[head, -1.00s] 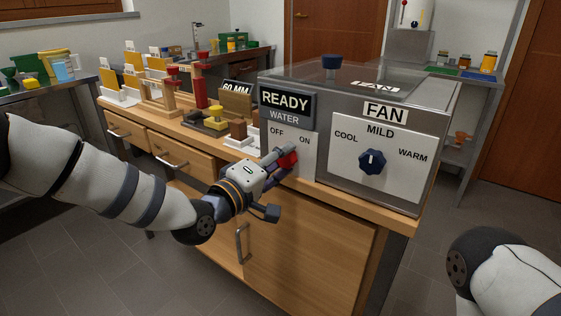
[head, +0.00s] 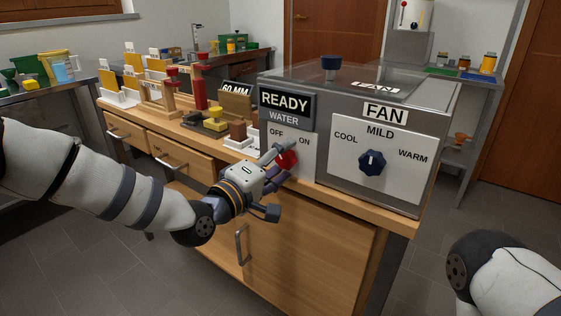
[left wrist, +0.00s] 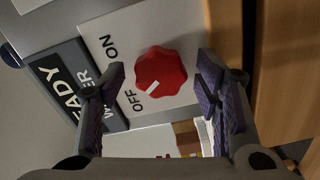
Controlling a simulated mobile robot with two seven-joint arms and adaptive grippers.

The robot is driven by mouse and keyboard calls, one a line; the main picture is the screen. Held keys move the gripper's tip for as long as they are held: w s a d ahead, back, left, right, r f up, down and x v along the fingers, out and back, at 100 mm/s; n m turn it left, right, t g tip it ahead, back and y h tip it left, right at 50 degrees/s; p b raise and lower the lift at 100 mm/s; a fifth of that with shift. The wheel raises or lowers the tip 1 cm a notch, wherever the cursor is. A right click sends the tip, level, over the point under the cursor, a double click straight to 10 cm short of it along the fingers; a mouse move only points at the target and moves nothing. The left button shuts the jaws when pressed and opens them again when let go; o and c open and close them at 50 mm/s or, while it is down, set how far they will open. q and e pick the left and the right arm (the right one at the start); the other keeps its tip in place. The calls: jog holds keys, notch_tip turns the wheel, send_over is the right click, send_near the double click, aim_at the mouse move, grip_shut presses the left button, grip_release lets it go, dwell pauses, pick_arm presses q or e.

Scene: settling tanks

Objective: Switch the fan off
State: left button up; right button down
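A grey machine (head: 330,190) carries a red knob (head: 287,160) on its WATER panel, marked OFF and ON. In the left wrist view, the white line on the red knob (left wrist: 162,72) points toward OFF. My left gripper (head: 273,167) is open at this knob; its fingertips (left wrist: 160,82) stand on either side of it, with gaps visible. To the right, the FAN panel (head: 400,181) has a dark blue dial (head: 372,162), labelled COOL, MILD and WARM, with its mark pointing up toward MILD. My right gripper is out of view.
A READY sign (head: 286,101) is above the WATER panel. Wooden stands and blocks (head: 213,120) crowd the bench at left. Open floor lies in front.

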pick_arm(q)
jog(key=v, duration=1.2)
jog(key=s+a+f+m+g+y+p, duration=0.25)
jog(key=s+f+g+y, duration=0.45)
jog(key=s+f, duration=1.5)
jog(key=s+a+f+m+g+y, duration=0.1)
jog(key=s+a+f+g, duration=0.1)
jog(key=s, duration=0.5)
jog(key=s+a+f+m+g+y, duration=0.1)
jog(key=s+a+f+m+g, duration=0.1)
jog(key=s+a+g, duration=0.2)
jog(key=s+a+f+m+g+y+p, duration=0.1)
jog(key=s+a+g, duration=0.3)
jog(key=s, duration=0.8)
jog(key=a+f+m, duration=0.1)
jog(key=a, duration=0.1)
jog(key=shift+s+a+y, duration=0.2)
jog(key=shift+a+y, duration=0.1)
jog(key=shift+a, duration=0.1)
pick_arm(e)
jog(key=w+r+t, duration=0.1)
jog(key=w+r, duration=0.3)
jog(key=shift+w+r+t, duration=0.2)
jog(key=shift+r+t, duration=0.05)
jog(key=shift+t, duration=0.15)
